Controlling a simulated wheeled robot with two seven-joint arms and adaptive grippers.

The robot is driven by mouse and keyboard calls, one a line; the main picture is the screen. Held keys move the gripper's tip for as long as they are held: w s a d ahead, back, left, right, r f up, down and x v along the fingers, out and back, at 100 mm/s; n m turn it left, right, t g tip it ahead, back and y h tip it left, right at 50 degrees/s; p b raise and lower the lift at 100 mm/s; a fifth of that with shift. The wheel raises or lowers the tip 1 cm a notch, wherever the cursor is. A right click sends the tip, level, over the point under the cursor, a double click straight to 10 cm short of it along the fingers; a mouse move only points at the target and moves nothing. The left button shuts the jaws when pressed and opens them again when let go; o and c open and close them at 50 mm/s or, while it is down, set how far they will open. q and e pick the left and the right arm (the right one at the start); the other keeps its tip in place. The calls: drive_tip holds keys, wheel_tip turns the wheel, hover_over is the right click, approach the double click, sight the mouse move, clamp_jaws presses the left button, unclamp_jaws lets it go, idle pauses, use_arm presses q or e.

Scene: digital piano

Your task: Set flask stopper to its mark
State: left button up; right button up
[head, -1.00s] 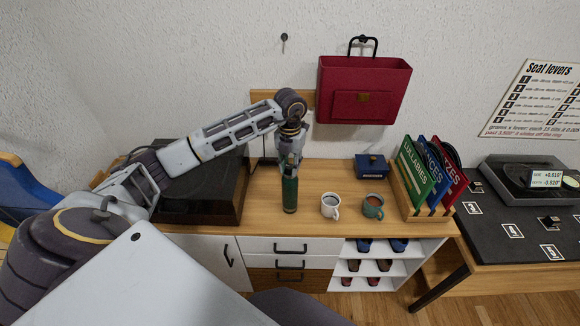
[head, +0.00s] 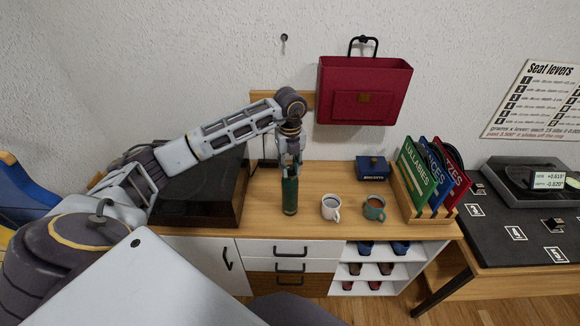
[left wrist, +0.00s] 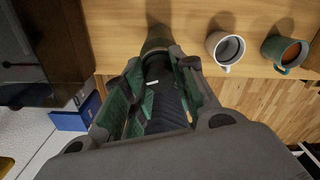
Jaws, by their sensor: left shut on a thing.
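A dark green flask (head: 290,196) stands upright on the wooden sideboard, left of the mugs. My left gripper (head: 290,168) is directly above it, pointing down, with its fingers around the flask's top. In the left wrist view my gripper (left wrist: 160,92) is shut on a dark ribbed stopper (left wrist: 163,118), at the top of the flask. Whether the stopper is seated or turned to a mark cannot be told; the fingers hide much of it. My right gripper is not in view.
A white mug (head: 330,208) and a teal mug (head: 373,209) stand right of the flask. A dark turntable-like box (head: 200,190) is to the left. A book rack (head: 440,215) and small blue box (head: 371,168) stand further right. A red bag (head: 364,88) hangs above.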

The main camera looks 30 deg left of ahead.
sight(290, 167)
use_arm(q)
drive_tip(key=shift+n, duration=0.5)
drive_tip(key=o, duration=1.1)
drive_tip(key=shift+c, duration=0.2)
wheel_tip(290, 167, up, 12)
idle(0.8)
